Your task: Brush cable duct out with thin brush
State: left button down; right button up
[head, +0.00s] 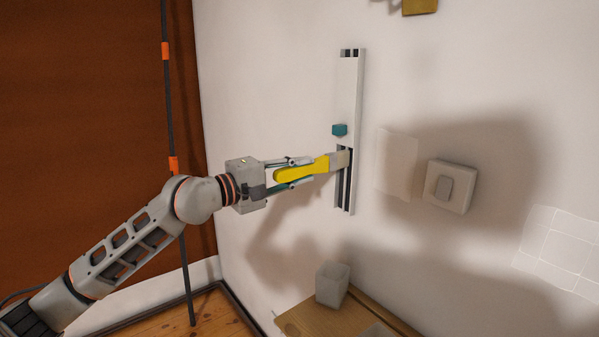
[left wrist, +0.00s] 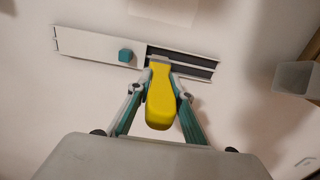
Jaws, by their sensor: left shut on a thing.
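The cable duct (head: 351,80) is a long white strip running upright on the wall. Its lower part is open and shows dark channels; a teal block (head: 339,129) sits on the cover just above the opening. My left gripper (head: 305,170) is shut on the yellow handle of the thin brush (head: 301,170), whose pale head is at the duct's open part. In the left wrist view the duct (left wrist: 95,46) lies across the top, and the brush (left wrist: 160,95) points at its open channels (left wrist: 190,62). The bristle tips are hidden there. My right gripper is not in view.
A white wall switch (head: 450,186) and a pale wall plate (head: 397,164) are right of the duct. A wooden shelf (head: 318,320) with a whitish cup (head: 332,284) stands below. A dark pole (head: 178,220) with orange bands stands left.

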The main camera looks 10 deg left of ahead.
pick_arm(q)
jog(key=shift+w+d, duration=0.1)
dwell(0.3)
jog(key=shift+f, duration=0.15)
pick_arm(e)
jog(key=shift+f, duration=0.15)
pick_arm(q)
notch_tip(320, 180, down, 6)
jog(key=b, duration=0.4)
jog(key=shift+f, duration=0.25)
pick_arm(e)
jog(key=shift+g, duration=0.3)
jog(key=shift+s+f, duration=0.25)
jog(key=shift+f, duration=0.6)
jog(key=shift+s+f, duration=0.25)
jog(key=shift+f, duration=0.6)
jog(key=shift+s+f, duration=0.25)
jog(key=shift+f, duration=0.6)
pick_arm(q)
notch_tip(320, 180, down, 6)
jog(key=b, duration=0.2)
jog(key=shift+b, duration=0.35)
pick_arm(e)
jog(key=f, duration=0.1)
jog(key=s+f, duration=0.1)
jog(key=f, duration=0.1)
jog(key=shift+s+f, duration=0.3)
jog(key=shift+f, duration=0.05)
pick_arm(q)
jog(key=shift+f, duration=0.1)
